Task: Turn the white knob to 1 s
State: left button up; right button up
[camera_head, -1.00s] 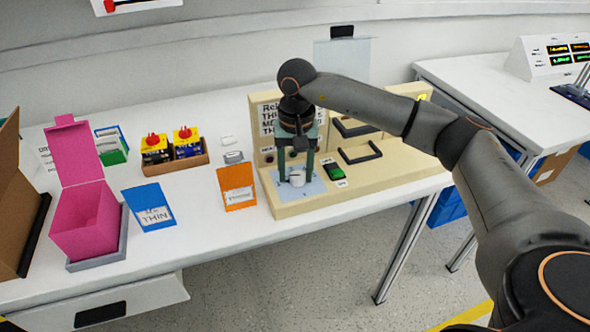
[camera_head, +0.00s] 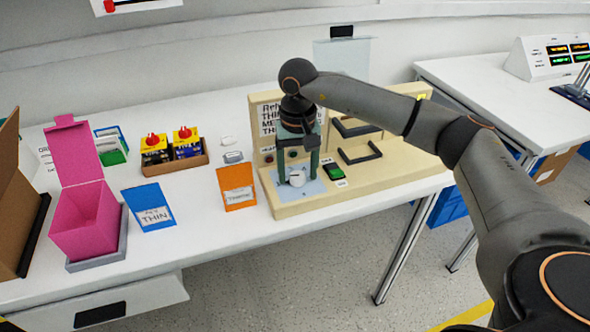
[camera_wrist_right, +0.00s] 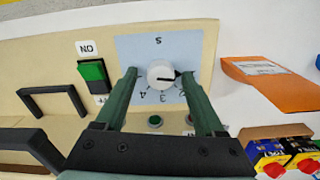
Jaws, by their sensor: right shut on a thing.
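The white knob (camera_wrist_right: 160,74) sits on a pale blue dial plate (camera_wrist_right: 140,48) on the beige panel. In the right wrist view its dark pointer mark points right. The figures 2, 3 and 4 show below the knob and an S above it; no 1 can be read, and a finger covers part of the dial's right side. My right gripper (camera_wrist_right: 159,75) reaches down over the dial with one green finger on each side of the knob, shut on it. The head view also shows the knob (camera_head: 297,179) under the right gripper (camera_head: 298,178). My left gripper is out of view.
A green ON switch (camera_head: 333,172) and black handles (camera_head: 360,152) are on the same beige panel (camera_head: 390,180). An orange bin (camera_head: 238,186) stands just left of it. A blue bin (camera_head: 149,207) and pink box (camera_head: 88,225) stand further left.

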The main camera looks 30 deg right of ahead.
aim_at(298, 175)
jog(key=shift+o, duration=0.8)
jog(key=shift+s+d, duration=0.15)
jog(key=shift+d, duration=0.05)
jog(key=shift+a, duration=0.2)
jog(key=shift+r, duration=0.25)
notch_tip(298, 175, up, 12)
jog(key=p, duration=0.1)
